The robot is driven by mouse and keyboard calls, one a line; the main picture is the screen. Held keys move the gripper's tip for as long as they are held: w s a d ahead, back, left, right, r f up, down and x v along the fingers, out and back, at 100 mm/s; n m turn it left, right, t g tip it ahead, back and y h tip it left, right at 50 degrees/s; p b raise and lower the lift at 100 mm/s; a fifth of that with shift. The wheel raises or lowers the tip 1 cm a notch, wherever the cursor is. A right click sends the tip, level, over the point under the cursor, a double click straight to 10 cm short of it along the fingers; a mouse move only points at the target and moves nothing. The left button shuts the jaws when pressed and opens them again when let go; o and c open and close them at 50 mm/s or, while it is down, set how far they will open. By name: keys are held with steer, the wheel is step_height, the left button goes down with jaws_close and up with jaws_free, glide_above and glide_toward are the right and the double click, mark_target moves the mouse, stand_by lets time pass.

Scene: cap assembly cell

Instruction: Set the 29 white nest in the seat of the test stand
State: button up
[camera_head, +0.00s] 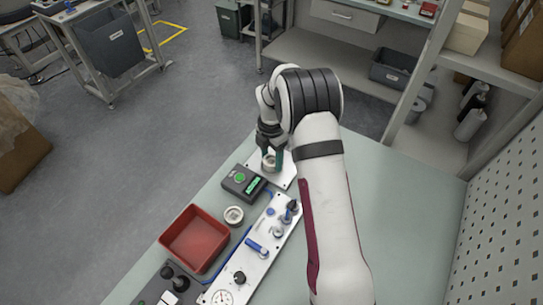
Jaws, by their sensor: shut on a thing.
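My gripper (270,156) points down at the far end of the bench, its dark green fingers shut on a small pale round part, which I take to be the white nest (269,163). The nest is low over a white plate (286,180), which looks like the base of the test stand. My fingers and arm partly hide the plate and any seat in it. I cannot tell whether the nest touches the plate. The number on the nest is too small to read.
A dark box with a green button (241,181) stands just left of the plate. Nearer are a white ring-shaped part (233,215), a red bin (195,238) and a white panel with blue handles and a gauge (250,255). The bench (400,215) right of my arm is clear.

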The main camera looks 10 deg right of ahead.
steer(key=shift+f, duration=0.2)
steer(key=o, duration=1.4)
steer(key=shift+o, duration=0.2)
step_height(320, 180, up, 16)
steer(key=s+a+r+m, duration=0.1)
steer(key=s+r+m, duration=0.3)
steer(key=s+m, duration=0.1)
steer(key=s+a+m+y, duration=0.1)
steer(key=s+a+m, duration=0.1)
steer(key=s+m, duration=1)
steer(key=s+a+m, duration=0.2)
steer(key=s+m, duration=1)
steer(key=s, duration=0.5)
steer(key=shift+f+y, duration=0.15)
steer(key=shift+y, duration=0.25)
